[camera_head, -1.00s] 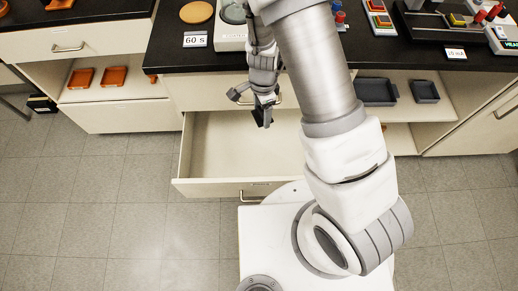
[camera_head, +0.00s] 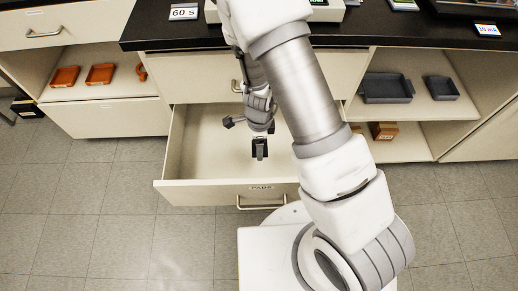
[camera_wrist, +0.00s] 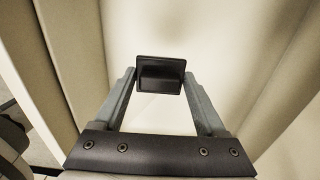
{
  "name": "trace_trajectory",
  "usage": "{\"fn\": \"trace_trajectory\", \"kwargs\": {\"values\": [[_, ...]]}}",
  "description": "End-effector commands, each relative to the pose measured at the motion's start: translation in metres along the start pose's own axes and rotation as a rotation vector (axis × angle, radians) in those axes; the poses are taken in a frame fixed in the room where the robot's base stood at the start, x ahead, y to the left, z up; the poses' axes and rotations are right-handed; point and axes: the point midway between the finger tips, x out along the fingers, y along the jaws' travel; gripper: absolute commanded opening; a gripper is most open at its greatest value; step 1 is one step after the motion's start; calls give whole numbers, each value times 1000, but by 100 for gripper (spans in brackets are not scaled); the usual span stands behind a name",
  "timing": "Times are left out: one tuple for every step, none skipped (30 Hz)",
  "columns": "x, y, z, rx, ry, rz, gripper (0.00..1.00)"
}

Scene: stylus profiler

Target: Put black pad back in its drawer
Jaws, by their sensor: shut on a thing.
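The black pad (camera_wrist: 160,73) is a small dark rectangular piece held between the two fingertips of my gripper (camera_wrist: 160,85) in the wrist view. In the head view my gripper (camera_head: 260,150) points down over the open drawer (camera_head: 205,184), with the black pad at its tips. The drawer is cream, pulled out, and its front carries a label that reads PADS and a metal handle. Its visible inside looks empty. My arm hides its right part. I cannot tell how far the pad is above the drawer floor.
A black worktop (camera_head: 390,28) runs above the drawers. Orange trays (camera_head: 100,74) lie on the left shelf and dark grey trays (camera_head: 388,88) on the right shelf. A brown box (camera_head: 384,131) sits below them. The tiled floor (camera_head: 100,220) at left is clear.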

Motion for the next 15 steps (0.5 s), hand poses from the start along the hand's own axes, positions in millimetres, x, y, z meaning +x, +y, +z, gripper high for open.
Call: {"fn": "trace_trajectory", "kwargs": {"values": [[6,0,0,1,0,0,0],[9,0,0,1,0,1,0],[15,0,0,2,0,1,0],[19,0,-1,2,0,1,0],[25,0,-1,2,0,2,0],[33,0,0,1,0,3,0],[39,1,0,0,0,3,0],[45,0,-1,1,0,2,0],[53,0,-1,1,0,2,0],[58,0,0,1,-1,2,0],[61,0,0,1,0,2,0],[65,0,0,1,0,1,0],[67,0,0,1,0,0,0],[69,0,0,1,0,0,0],[72,0,0,0,-1,1,0]]}}
